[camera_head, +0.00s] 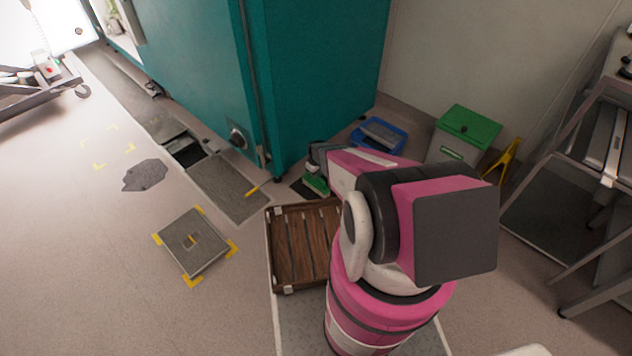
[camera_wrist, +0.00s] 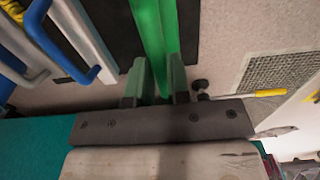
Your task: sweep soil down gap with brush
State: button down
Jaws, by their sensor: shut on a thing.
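A green brush (camera_head: 316,184) is low at the floor, beside the foot of the teal chamber in the head view. My gripper (camera_head: 317,168) is shut on it. An open dark gap (camera_head: 188,152) shows in the floor along the chamber, between grey floor plates. A dark grey patch (camera_head: 145,175), which looks like soil, lies on the floor left of the gap. The brush's bristles cannot be made out.
A lifted-out floor plate (camera_head: 193,242) lies among yellow corner marks. A wooden pallet (camera_head: 290,247) is beside my arm. A blue tray (camera_head: 380,135) and a green-lidded bin (camera_head: 466,128) stand by the wall. A grate (camera_wrist: 278,75) with a yellow-handled tool (camera_wrist: 258,93) is near my gripper. Left floor is open.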

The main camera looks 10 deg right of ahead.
jog(key=shift+r, duration=1.95)
